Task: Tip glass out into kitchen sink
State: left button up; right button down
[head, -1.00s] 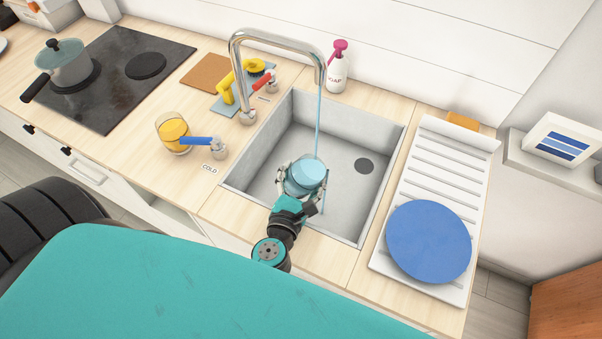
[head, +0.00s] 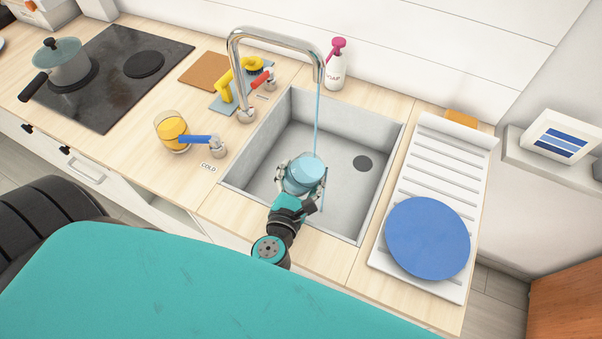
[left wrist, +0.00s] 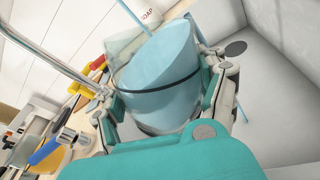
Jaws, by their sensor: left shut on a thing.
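My left gripper (head: 304,189) is shut around a clear glass holding pale blue water (head: 304,171), above the floor of the grey sink (head: 262,164). In the left wrist view the glass (left wrist: 160,90) sits between the two fingers, and its water surface looks slanted against the rim. A thin blue stream runs from the chrome tap (head: 270,34) down into the glass. Another thin blue streak shows below the glass on its right side. The sink drain (head: 363,163) lies to the right of the glass. My right gripper is in neither view.
A blue-handled cold tap (head: 197,139) and a glass of orange drink (head: 172,131) stand left of the sink. A red-handled tap (head: 262,77) and soap bottle (head: 336,70) are behind. A drying rack (head: 431,155) with a blue plate (head: 428,237) is at right.

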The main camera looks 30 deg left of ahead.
pick_arm(q)
jog(key=shift+w+d+m+p, duration=0.15)
jog(key=shift+d+m+p, duration=0.2)
jog(key=shift+p, duration=0.65)
jog(key=shift+w+d+f+m+g+p, duration=0.1)
jog(key=shift+f+m+g+p, duration=0.15)
jog(key=shift+p, duration=0.3)
dwell(0.4)
jog(key=shift+d+m+p, duration=0.1)
jog(key=shift+m+p, duration=0.2)
jog(key=shift+p, duration=0.45)
jog(key=shift+w+f+m+g+y+p, duration=0.1)
jog(key=shift+f+m+g+y+p, duration=0.25)
jog(key=shift+p, duration=0.5)
dwell(0.4)
